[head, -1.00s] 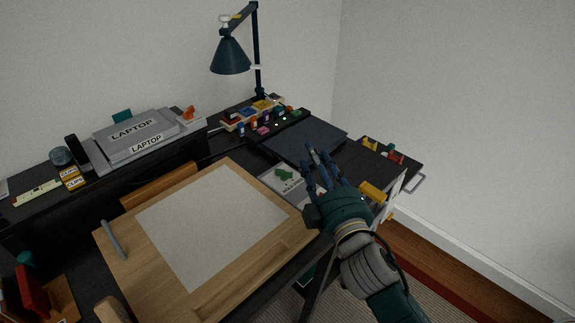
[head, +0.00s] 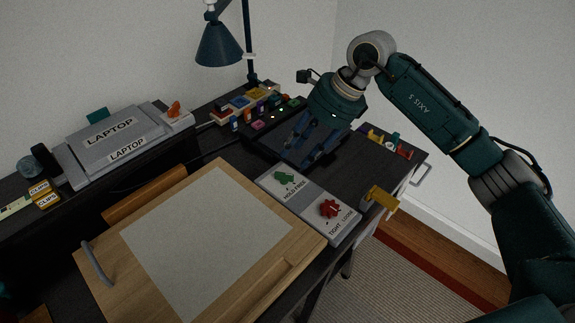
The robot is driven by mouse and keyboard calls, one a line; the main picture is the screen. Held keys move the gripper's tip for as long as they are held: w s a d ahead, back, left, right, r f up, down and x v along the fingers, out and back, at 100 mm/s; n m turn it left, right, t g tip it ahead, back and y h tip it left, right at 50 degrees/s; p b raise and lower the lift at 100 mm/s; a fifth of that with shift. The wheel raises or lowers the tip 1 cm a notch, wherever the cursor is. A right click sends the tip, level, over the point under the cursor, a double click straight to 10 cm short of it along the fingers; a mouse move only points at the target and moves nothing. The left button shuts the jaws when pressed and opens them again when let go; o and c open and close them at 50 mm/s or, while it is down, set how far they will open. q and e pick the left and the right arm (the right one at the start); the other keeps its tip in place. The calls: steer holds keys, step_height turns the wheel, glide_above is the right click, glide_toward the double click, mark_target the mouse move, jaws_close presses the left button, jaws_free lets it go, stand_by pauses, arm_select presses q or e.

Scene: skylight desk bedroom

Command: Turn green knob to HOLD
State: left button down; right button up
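The green knob (head: 284,178) sits on the far left end of a grey panel (head: 312,205) on the desk. Small lettering beside it reads roughly HOLD and FREE; I cannot tell exactly where the knob points. A red knob (head: 329,208) marked TIGHT and LOOSE is on the near right end of the panel. My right gripper (head: 302,156) hangs fingers down beyond the panel, up and right of the green knob in the picture. Its fingers are spread, with nothing between them, and it appears apart from the knob. My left gripper is not in view.
A drawing board (head: 280,265) with a pale sheet lies left of the panel. A yellow part (head: 382,198) juts from the desk's right edge. A lamp (head: 218,45), coloured small items (head: 262,125) and a stacked laptop (head: 115,140) stand behind.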

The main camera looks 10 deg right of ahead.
mark_target(288, 176)
steer(key=shift+h, duration=0.4)
steer(key=p+x, duration=0.1)
steer(key=x, duration=0.2)
steer(key=d+p+x, duration=0.1)
steer(key=x, duration=0.2)
steer(key=p+x, duration=0.2)
steer(key=x, duration=0.1)
steer(key=shift+w+d+f, duration=0.1)
steer(key=shift+f, duration=0.55)
steer(key=shift+c, duration=0.8)
jaws_close()
